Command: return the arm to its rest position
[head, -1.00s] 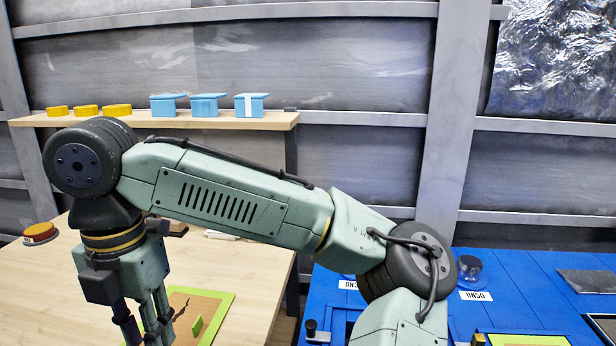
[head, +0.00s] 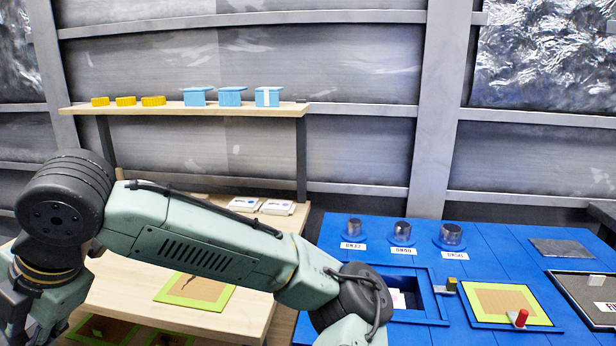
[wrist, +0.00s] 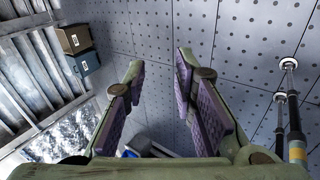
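My arm is green with black joints and reaches across the lower left of the head view. Past the fingers the wrist view shows a dotted panel surface, with no object near the fingertips.
A wooden table (head: 140,290) with green-edged mats lies under my arm. A shelf (head: 200,109) behind holds yellow and blue pieces. A blue bench (head: 345,232) at right carries metal cylinders (head: 402,232), a green-edged mat (head: 530,318) and a dark tray (head: 580,285).

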